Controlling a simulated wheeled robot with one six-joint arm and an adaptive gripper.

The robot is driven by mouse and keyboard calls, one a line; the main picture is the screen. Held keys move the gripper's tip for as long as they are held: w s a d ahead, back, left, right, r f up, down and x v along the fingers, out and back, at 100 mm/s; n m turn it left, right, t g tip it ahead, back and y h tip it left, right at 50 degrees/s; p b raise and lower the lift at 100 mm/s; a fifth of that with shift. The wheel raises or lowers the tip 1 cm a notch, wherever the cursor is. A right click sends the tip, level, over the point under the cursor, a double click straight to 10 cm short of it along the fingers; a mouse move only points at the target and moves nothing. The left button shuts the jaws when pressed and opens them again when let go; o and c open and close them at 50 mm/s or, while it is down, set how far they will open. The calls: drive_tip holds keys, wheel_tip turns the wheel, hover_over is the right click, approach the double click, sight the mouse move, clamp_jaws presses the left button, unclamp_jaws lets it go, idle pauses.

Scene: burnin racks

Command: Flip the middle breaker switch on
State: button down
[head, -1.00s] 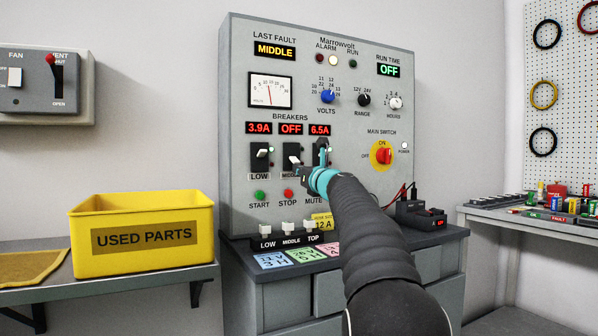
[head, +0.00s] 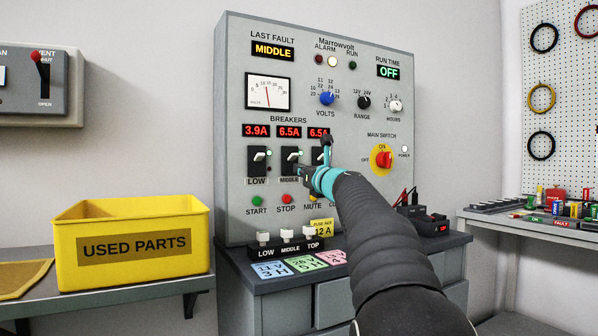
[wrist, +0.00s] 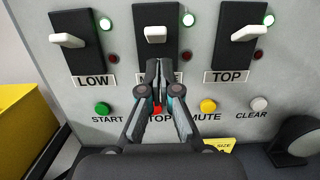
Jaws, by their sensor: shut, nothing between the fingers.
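The middle breaker switch (head: 290,160) is on the grey panel (head: 235,60), between the low breaker (head: 258,161) and the top breaker, which is partly behind my arm. In the wrist view the middle breaker's white lever (wrist: 155,33) is up, with a green light lit beside it. The low lever (wrist: 68,40) and top lever (wrist: 248,33) are also up with green lights.
Start (wrist: 102,109), mute (wrist: 208,106) and clear buttons sit below the breakers; the stop button is partly behind my gripper. A fuse block (head: 285,245) stands on the ledge below. A yellow used parts bin (head: 132,275) is at left.

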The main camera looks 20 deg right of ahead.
drive_tip(key=s+a+r, duration=0.1)
drive_tip(key=s+r, duration=0.3)
drive_tip(key=s, duration=0.3)
drive_tip(key=shift+s+a+r+y, duration=0.15)
drive_tip(key=shift+s+r+y, duration=0.1)
drive_tip(key=shift+s+y, duration=0.15)
drive_tip(key=shift+a, duration=0.1)
idle(0.4)
drive_tip(key=s+a+f+n+g+y+p, duration=0.1)
drive_tip(key=s+a+f+n+g, duration=0.3)
drive_tip(key=s+a+f+n, duration=0.45)
drive_tip(key=s+a+f+n+g+y+p, duration=0.1)
drive_tip(key=s+a+f+n+g, duration=0.35)
drive_tip(key=a+f+n, duration=0.55)
drive_tip(key=s+a+f+n+g+h, duration=0.2)
drive_tip(key=s+f+n+g, duration=0.3)
drive_tip(key=s+f+n, duration=1.2)
drive_tip(key=s+f+h, duration=0.1)
drive_tip(key=s+f, duration=0.6)
drive_tip(key=f, duration=0.1)
drive_tip(key=shift+a+f+g, duration=0.2)
drive_tip(key=shift+a+g, duration=0.1)
drive_tip(key=shift+g, duration=0.05)
